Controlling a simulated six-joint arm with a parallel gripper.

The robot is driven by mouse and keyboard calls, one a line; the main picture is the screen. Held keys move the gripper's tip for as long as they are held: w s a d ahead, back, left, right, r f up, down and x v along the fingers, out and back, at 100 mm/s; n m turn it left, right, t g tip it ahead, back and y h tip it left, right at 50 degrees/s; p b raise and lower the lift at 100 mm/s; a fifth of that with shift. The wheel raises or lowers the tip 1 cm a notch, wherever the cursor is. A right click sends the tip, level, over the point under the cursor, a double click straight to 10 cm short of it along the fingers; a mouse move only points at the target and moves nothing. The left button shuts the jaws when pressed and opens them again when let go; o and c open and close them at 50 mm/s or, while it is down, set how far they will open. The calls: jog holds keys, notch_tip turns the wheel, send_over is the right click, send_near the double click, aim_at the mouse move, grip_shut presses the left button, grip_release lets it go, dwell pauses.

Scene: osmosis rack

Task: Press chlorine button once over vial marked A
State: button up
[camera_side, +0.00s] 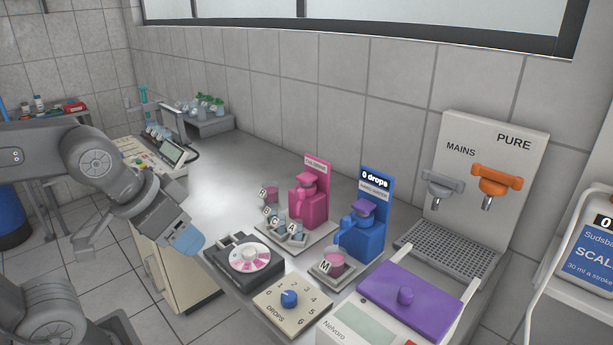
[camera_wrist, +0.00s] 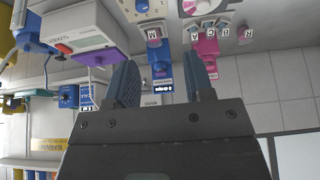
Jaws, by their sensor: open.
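The pink dispenser (camera_side: 308,207) has a small label on its back plate, likely the chlorine one, and a pink round top. Small vials marked B, C and A stand in a row at its front; vial A (camera_side: 298,235) is the nearest to the blue dispenser. Whether A is exactly under the spout I cannot tell. My gripper (camera_side: 188,240) is to the left of the dispensers, above the counter's front edge, touching nothing. In the wrist view my gripper (camera_wrist: 159,60) is open and empty, with the pink dispenser (camera_wrist: 208,47) beyond the right finger and label A (camera_wrist: 194,37) above it.
A blue dispenser (camera_side: 363,238) reading "0 drops" stands right of the pink one, with pink vial M (camera_side: 334,261) at its front. A black device with a disc (camera_side: 249,258), a drops dial box (camera_side: 290,299) and a purple-lidded machine (camera_side: 405,297) line the front. Vial R (camera_side: 271,195) stands behind.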

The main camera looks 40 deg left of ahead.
jog(key=shift+r, duration=0.1)
jog(key=shift+c, duration=0.6)
jog(key=shift+g, duration=0.3)
jog(key=w+r, duration=0.2)
jog(key=w, duration=0.1)
jog(key=w+a+r, duration=0.1)
jog(key=w+r, duration=0.1)
jog(key=w, duration=0.1)
jog(key=w+a+r, duration=0.1)
jog(key=w+r, duration=0.1)
jog(key=w, duration=0.1)
jog(key=shift+w+r, duration=0.25)
jog(key=shift+w, duration=0.1)
grip_shut()
jog(key=w+a, duration=0.4)
jog(key=w, duration=0.4)
jog(key=w+a+g, duration=0.1)
jog(key=w+a, duration=0.3)
jog(key=w, duration=0.5)
jog(key=w+a+f, duration=0.1)
jog(key=w+a, duration=0.2)
jog(key=w, duration=0.6)
jog(key=shift+w+a+g, duration=0.2)
jog(key=shift+a+g, duration=0.2)
